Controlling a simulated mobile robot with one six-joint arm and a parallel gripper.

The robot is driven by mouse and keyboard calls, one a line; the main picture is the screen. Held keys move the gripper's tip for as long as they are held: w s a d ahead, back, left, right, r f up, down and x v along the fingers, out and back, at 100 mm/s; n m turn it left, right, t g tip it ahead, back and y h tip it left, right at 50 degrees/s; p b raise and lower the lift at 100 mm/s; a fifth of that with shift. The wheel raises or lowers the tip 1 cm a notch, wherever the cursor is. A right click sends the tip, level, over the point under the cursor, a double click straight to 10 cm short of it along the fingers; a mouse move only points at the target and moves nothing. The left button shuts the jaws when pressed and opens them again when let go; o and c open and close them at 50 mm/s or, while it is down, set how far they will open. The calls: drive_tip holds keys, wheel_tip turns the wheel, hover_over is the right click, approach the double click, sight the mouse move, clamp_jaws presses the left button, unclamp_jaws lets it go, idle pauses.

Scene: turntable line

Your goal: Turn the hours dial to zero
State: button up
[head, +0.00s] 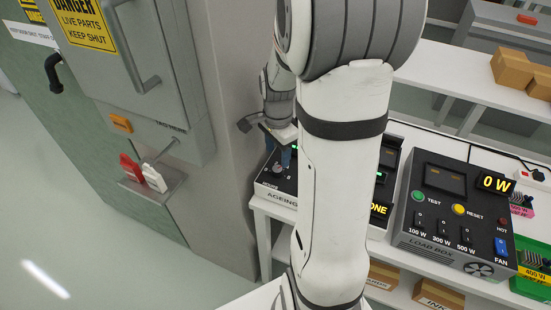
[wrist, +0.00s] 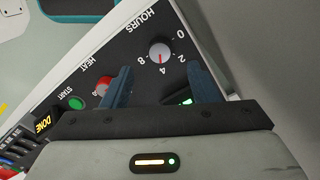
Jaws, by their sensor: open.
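The hours dial (wrist: 160,52) is a round pale knob with a small reddish mark on a black panel, under the word HOURS. The numbers around it include 0, 2 and 4; which one it points at is too small to tell. My gripper (wrist: 161,68) is open, its two blue fingers apart, one on either side of the dial in the picture and their tips just below it. Whether they touch the panel cannot be told. In the head view my gripper (head: 282,158) is over the left end of the black panel (head: 268,181), partly hidden by my arm.
A red heat knob (wrist: 103,86) and a green start button (wrist: 77,103) are near the left finger. A lit DONE display (wrist: 41,125) is beyond. In the head view, the load box (head: 455,215) is to the right and a grey cabinet (head: 150,60) to the left.

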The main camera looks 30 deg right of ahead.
sight(277, 168)
wheel_tip(277, 168, down, 6)
drive_tip(key=shift+f, duration=0.1)
drive_tip(key=shift+c, duration=0.2)
